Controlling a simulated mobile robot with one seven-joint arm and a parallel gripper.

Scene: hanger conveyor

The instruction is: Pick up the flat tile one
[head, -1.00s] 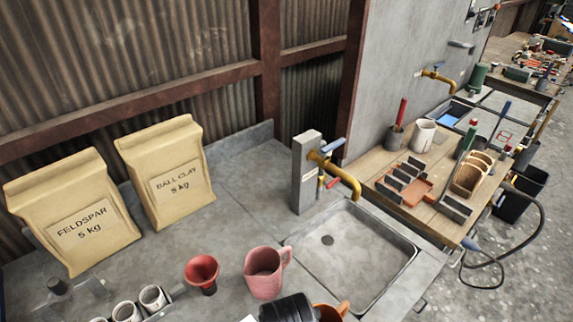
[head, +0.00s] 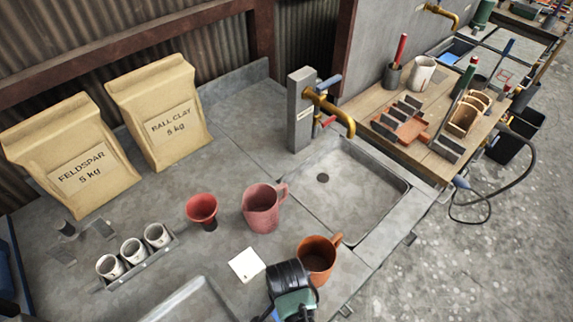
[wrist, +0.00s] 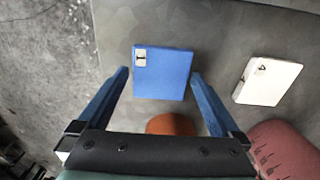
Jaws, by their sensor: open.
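A flat blue tile (wrist: 163,75) with a small pale label near one corner lies on the grey counter in the wrist view. My gripper (wrist: 159,72) is open above it, with a blue finger on each side of the tile. The tile is hidden in the head view, where my gripper's dark body covers the counter near the front. A flat white tile (wrist: 267,81) with a small dark mark lies to the right in the wrist view. It also shows in the head view (head: 246,264), left of my gripper.
An orange mug (head: 316,258) stands close beside my gripper. A rack of small cups (head: 133,252) is at left. The sink (head: 350,190) is at the right.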

